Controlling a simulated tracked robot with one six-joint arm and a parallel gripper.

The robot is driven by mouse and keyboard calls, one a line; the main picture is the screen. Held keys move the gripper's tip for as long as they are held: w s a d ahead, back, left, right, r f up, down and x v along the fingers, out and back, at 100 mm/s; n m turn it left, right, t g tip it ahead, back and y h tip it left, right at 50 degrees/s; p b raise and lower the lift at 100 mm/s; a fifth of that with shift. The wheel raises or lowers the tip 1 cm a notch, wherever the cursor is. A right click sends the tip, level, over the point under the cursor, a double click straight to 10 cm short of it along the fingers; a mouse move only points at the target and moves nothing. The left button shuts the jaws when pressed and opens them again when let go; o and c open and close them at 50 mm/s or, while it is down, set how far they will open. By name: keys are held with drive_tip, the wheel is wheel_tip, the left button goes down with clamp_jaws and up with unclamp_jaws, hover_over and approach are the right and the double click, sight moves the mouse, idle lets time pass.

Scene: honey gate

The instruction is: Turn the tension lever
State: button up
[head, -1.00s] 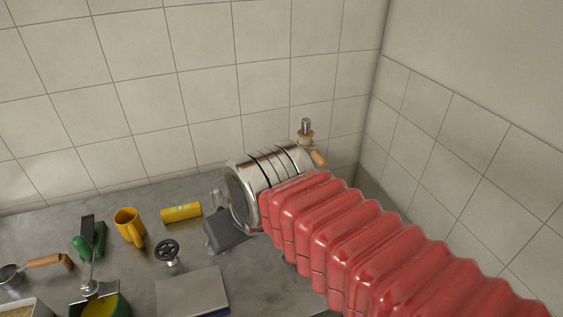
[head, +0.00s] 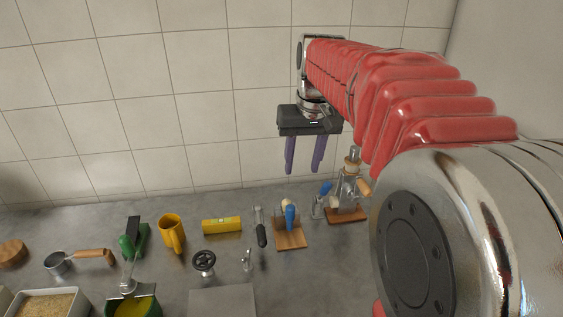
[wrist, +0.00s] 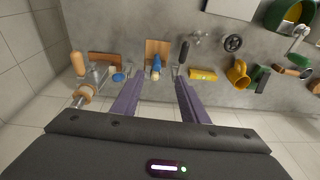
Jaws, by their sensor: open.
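My gripper (head: 304,168) hangs high above the counter with two purple fingers pointing down, apart and empty. A blue-handled lever (head: 290,217) stands on a small wooden board (head: 291,241) below it. In the wrist view the blue handle (wrist: 156,66) appears between the open fingers, apart from them. A lever with a black grip (head: 261,236) stands just left of the board. To the right is a smaller fixture with a blue handle (head: 325,188). I cannot tell which of these is the tension lever.
A metal device with wooden handles (head: 350,182) stands to the right, near the wall. A black handwheel (head: 204,262), yellow box (head: 221,226), yellow mug (head: 171,232) and green tool (head: 132,240) are to the left. Tiled walls bound the counter (head: 330,275).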

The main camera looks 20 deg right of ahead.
drive_tip(key=w+d+f+m, duration=0.1)
drive_tip(key=w+d+f, duration=0.1)
drive_tip(key=w+d, duration=0.4)
drive_tip(key=g+y, duration=0.1)
drive_tip(key=g, duration=0.1)
hover_over(326, 193)
drive_tip(key=d, duration=0.1)
wheel_tip(326, 193, down, 3)
drive_tip(key=shift+s+d+r+m, duration=0.2)
drive_tip(key=shift+s+m, duration=0.1)
drive_tip(key=shift+m, duration=0.1)
drive_tip(key=shift+f, duration=0.15)
drive_tip(key=f, duration=0.4)
drive_tip(key=a+f, duration=0.1)
drive_tip(key=f, duration=0.8)
drive_tip(key=shift+w+a+f, duration=0.15)
drive_tip(key=shift+w+f, duration=0.1)
drive_tip(key=shift+w, duration=0.05)
clamp_jaws()
